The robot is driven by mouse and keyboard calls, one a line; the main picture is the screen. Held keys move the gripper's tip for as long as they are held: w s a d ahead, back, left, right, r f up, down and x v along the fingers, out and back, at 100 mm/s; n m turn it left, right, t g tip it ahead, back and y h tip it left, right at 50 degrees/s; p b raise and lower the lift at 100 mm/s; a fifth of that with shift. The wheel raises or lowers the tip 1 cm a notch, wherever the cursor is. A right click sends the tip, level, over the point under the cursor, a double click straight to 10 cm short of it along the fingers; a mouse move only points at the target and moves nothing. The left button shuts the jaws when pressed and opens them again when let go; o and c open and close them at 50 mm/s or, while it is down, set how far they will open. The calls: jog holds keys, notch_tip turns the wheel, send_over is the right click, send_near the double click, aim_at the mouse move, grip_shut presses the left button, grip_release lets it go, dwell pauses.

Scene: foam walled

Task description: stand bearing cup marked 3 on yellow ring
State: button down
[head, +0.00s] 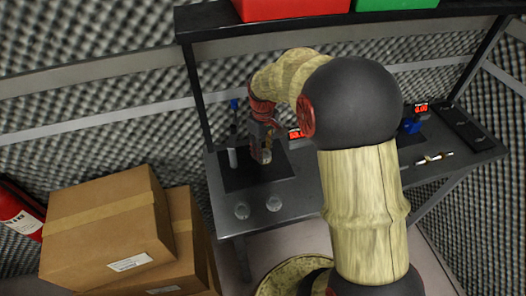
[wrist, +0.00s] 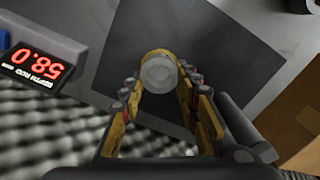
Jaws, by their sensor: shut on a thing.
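A small pale grey round piece, seemingly a bearing cup (wrist: 158,73), sits between the fingertips of my gripper (wrist: 156,88) in the wrist view. My gripper is shut on it, above a dark square plate (wrist: 215,45). In the head view my gripper (head: 262,153) is over the same dark plate (head: 237,178) at the left end of the bench; the held piece is tiny there. No mark 3 can be read on it. I cannot make out a yellow ring in either view.
A red digital display (wrist: 38,65) is beside the plate. A thin upright post (head: 233,140) stands at the plate's left. Cardboard boxes (head: 105,225) stand left of the bench; a shelf (head: 210,21) with bins is above.

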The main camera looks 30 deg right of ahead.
jog(key=shift+f, duration=0.1)
jog(key=c, duration=1.4)
grip_release()
jog(key=shift+o, duration=0.4)
notch_tip(320, 180, up, 8)
jog(key=p, duration=0.2)
jog(key=shift+f+p, duration=0.15)
jog(key=shift+p, duration=0.2)
